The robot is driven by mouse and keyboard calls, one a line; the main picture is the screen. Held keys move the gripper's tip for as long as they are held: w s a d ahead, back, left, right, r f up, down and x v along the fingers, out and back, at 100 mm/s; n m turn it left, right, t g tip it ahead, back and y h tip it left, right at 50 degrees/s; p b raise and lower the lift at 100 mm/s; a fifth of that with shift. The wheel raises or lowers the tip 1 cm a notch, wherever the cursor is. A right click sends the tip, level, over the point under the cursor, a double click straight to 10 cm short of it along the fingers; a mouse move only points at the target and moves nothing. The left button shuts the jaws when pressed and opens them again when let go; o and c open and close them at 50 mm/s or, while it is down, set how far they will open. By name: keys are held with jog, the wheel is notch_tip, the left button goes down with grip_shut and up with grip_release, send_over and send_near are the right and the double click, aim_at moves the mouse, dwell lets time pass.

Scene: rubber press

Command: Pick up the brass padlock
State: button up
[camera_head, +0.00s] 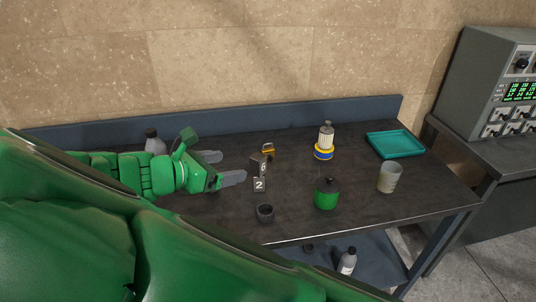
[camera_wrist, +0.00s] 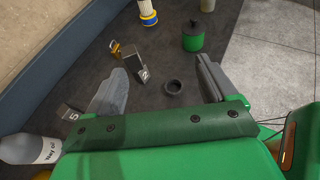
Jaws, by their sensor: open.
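The brass padlock (camera_head: 268,149) lies toward the back of the dark table, just behind a grey block marked 6 (camera_head: 259,166). In the wrist view the padlock (camera_wrist: 117,49) shows ahead of my left finger, beside a grey numbered block (camera_wrist: 137,66). My gripper (camera_head: 228,167) is open with nothing between its fingers, to the left of the padlock and apart from it. In the wrist view my gripper (camera_wrist: 158,86) has its two grey fingers spread wide. The block partly hides the padlock in the head view.
A marker 2 (camera_head: 259,184) and a dark ring-like cup (camera_head: 265,213) stand near the padlock. A green container (camera_head: 327,194), a yellow-blue filter (camera_head: 325,142), a beaker (camera_head: 389,178) and a teal tray (camera_head: 396,145) are farther right. A bottle (camera_head: 154,142) stands behind my arm.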

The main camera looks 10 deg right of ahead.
aim_at(269, 152)
jog(key=w+d+n+t+y, duration=0.2)
jog(key=w+d+y, duration=0.1)
jog(key=w, duration=0.6)
jog(key=w+d+n+t+y, duration=0.2)
jog(key=w+d+n, duration=0.1)
jog(key=w, duration=0.7)
jog(key=shift+w+d+n+t+y, duration=1)
jog(key=shift+w+d+n+y, duration=3.1)
jog(key=shift+d, duration=2)
jog(key=shift+n+y, duration=0.4)
jog(key=f, duration=2)
jog(key=shift+s, duration=0.35)
jog(key=shift+x, duration=3.9)
jog(key=shift+a, duration=0.15)
jog(key=c, duration=1.2)
